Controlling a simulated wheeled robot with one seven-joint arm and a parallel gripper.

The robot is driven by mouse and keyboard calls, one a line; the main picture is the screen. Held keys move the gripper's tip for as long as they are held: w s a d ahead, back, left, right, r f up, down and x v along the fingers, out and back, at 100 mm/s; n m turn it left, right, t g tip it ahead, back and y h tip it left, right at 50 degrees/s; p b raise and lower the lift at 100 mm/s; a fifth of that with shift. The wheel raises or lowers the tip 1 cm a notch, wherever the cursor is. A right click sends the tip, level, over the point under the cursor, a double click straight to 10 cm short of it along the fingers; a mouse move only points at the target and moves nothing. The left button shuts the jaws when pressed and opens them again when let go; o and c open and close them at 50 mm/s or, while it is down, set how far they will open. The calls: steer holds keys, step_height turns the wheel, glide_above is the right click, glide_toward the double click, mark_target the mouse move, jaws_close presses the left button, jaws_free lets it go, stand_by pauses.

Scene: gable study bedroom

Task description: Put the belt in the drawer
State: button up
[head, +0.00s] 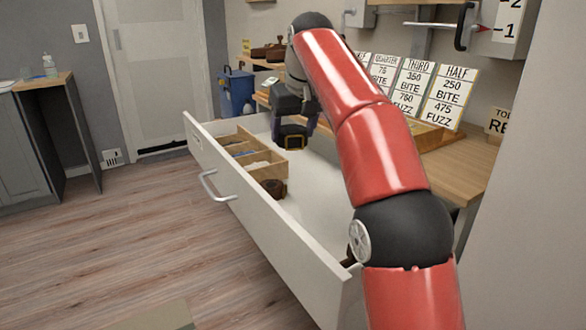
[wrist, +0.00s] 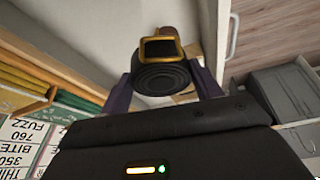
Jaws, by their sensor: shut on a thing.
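A dark rolled belt (head: 292,143) with a gold buckle hangs at my gripper (head: 293,128) above the open drawer. In the wrist view, the black coil (wrist: 162,78) and its buckle sit between my two purple fingers (wrist: 163,88), which are shut on it. The white drawer (head: 262,232) is pulled far out, with a metal handle on its front. The belt appears above the drawer's inside, apart from its floor. My arm hides the drawer's near right part.
A wooden divider tray (head: 268,171) fills the drawer's far left end. A brown roll (head: 273,188) lies beside it, and bare drawer floor shows to the right. The wooden desk (head: 470,170) holds several printed cards. A blue bin (head: 237,92) stands behind.

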steer(key=shift+w, duration=0.4)
steer(key=shift+w+f, duration=0.15)
steer(key=shift+f, duration=0.25)
step_height(320, 180, down, 19)
steer(key=b, duration=0.2)
steer(key=shift+b, duration=0.4)
steer(key=shift+f, duration=0.1)
steer(key=o, duration=1.1)
steer(key=shift+c, duration=0.2)
